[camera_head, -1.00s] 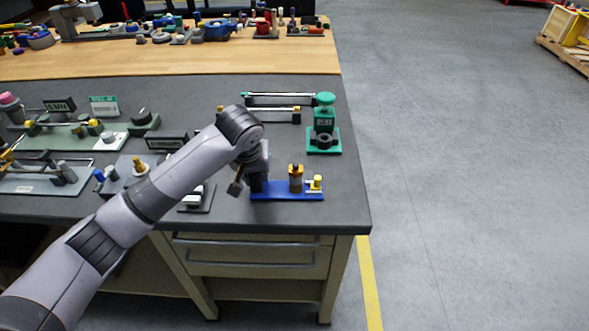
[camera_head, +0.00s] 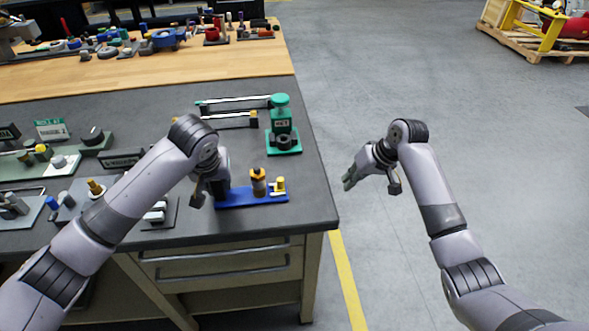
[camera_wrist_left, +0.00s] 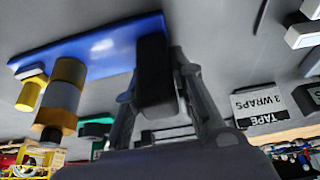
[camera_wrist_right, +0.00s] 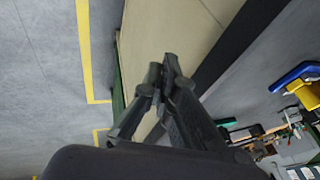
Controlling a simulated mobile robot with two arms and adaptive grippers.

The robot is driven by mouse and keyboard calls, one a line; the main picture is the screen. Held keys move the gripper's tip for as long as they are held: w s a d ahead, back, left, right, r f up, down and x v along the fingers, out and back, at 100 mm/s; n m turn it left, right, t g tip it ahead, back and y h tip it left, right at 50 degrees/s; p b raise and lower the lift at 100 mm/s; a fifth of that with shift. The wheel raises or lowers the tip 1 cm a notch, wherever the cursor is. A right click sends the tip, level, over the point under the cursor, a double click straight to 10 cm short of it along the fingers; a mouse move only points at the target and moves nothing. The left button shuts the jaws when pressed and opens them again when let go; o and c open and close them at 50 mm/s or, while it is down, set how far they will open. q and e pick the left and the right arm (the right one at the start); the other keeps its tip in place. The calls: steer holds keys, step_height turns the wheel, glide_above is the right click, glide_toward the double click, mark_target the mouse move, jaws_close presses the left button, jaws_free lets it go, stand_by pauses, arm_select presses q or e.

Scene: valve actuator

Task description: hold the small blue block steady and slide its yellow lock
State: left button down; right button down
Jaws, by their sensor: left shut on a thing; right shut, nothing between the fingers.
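The blue block (camera_head: 245,199) is a long flat base on the grey bench near its front right corner. It carries a black upright post (camera_wrist_left: 153,75), a grey and orange cylinder (camera_head: 258,184) and a yellow lock piece (camera_head: 280,186) at its right end. My left gripper (camera_head: 217,192) is shut on the black post; the left wrist view shows the post between its fingers. My right gripper (camera_head: 349,183) is shut and empty, to the right of the bench edge. The right wrist view shows its fingertips together (camera_wrist_right: 166,66), with the blue block and yellow lock apart from it at the right.
A green device (camera_head: 282,138) stands behind the blue block. Rod fixtures (camera_head: 240,103) lie behind it, and other fixtures and labels fill the bench to the left. The space over the floor to the right (camera_head: 430,110) is open.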

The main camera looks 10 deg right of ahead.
mark_target(279, 185)
arm_select(q)
steer(key=shift+f, duration=0.1)
arm_select(e)
steer(key=s+a+r+n+y, duration=0.1)
steer(key=a+r+n, duration=0.1)
steer(key=r, duration=0.5)
steer(key=s+a+r+n+y, duration=0.1)
steer(key=a+r+n, duration=0.1)
steer(key=r, duration=0.6)
steer(key=shift+s+a+g+y, duration=0.15)
steer(key=shift+a+g+y, duration=0.25)
steer(key=shift+a, duration=0.5)
steer(key=x, duration=1)
steer(key=a, duration=0.2)
steer(key=shift+s+a, duration=0.5)
steer(key=shift+a, duration=0.45)
steer(key=shift+a, duration=0.1)
